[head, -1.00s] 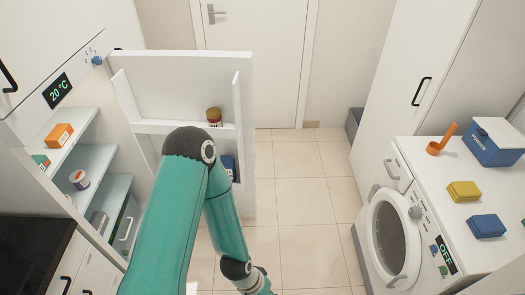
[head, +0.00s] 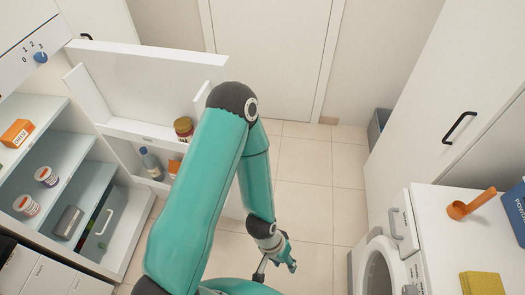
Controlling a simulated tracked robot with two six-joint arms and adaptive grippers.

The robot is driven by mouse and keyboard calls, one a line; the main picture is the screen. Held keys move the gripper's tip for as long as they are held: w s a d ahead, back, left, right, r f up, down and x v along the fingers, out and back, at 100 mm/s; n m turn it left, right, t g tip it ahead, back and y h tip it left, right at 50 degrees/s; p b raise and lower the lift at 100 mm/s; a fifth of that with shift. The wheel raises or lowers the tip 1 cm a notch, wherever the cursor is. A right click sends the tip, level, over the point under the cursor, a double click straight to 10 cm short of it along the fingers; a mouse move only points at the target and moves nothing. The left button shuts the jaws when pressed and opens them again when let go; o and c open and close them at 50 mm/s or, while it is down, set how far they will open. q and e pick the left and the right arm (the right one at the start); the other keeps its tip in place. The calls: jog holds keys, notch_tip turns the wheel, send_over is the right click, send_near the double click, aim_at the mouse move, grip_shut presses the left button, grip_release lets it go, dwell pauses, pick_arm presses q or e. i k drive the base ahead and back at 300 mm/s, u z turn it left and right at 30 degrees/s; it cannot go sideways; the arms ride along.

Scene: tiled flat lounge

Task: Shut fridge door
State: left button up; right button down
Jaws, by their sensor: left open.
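The white fridge door (head: 150,62) stands wide open in the head view, its inner side with shelves facing me. A jar (head: 184,128), a blue bottle (head: 151,163) and an orange item sit on the door shelves. The open fridge (head: 34,175) is at the left, with a carton, two tubs and other goods on its shelves. My left gripper (head: 272,266) is open and empty, low over the tiled floor, to the right of the door and apart from it. My left arm hides part of the door's right side. My right gripper is not in view.
Tiled floor (head: 310,185) lies free between.

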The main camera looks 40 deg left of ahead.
aim_at(133, 96)
jog(key=z, duration=0.55)
jog(key=i, duration=0.35)
jog(key=u, duration=2.8)
jog(key=i, duration=0.6)
jog(key=z, duration=0.45)
jog(key=k, duration=0.55)
jog(key=u, duration=0.3)
